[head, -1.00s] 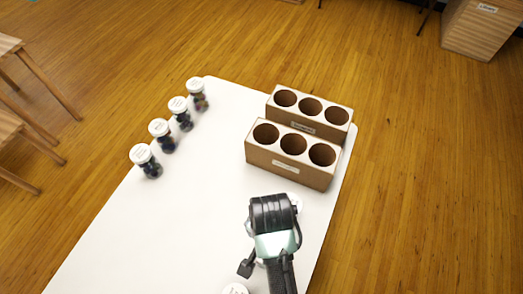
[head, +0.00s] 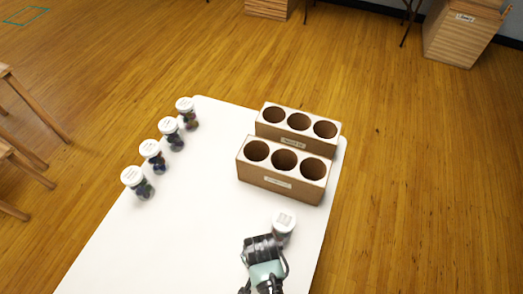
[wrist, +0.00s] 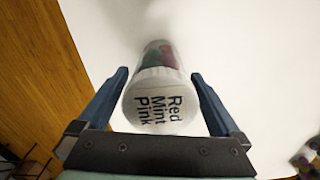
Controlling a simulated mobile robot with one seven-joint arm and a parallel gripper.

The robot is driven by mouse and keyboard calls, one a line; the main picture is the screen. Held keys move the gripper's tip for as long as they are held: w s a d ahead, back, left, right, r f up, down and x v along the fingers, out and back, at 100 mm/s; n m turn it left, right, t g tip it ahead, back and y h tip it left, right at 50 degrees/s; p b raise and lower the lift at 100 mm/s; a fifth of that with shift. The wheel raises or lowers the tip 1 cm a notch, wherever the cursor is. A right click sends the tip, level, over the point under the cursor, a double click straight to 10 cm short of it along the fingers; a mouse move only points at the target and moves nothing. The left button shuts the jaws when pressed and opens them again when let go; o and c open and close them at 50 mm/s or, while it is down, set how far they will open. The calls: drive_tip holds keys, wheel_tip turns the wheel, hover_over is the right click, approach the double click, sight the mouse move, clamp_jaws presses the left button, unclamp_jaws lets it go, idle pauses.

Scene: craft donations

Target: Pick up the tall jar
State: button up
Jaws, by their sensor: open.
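A clear jar (head: 283,232) with a white lid and dark contents stands on the white table, just beyond my gripper (head: 262,243) in the head view. In the wrist view the jar (wrist: 158,95) lies between the two blue fingers of my gripper (wrist: 160,76), which is open. Its lid reads "Red Mint Pink", and red and dark green contents show through the side. A gap shows beside the fingertips, but contact near the lid is unclear. The head view hides my fingertips.
Several lidded jars (head: 153,155) line the table's left edge. Two wooden holders (head: 283,185), each with three round holes, stand at the back right behind the jar. The middle of the white table (head: 190,230) is clear. Stools stand at the left.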

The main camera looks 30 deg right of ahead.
drive_tip(key=c, duration=1.3)
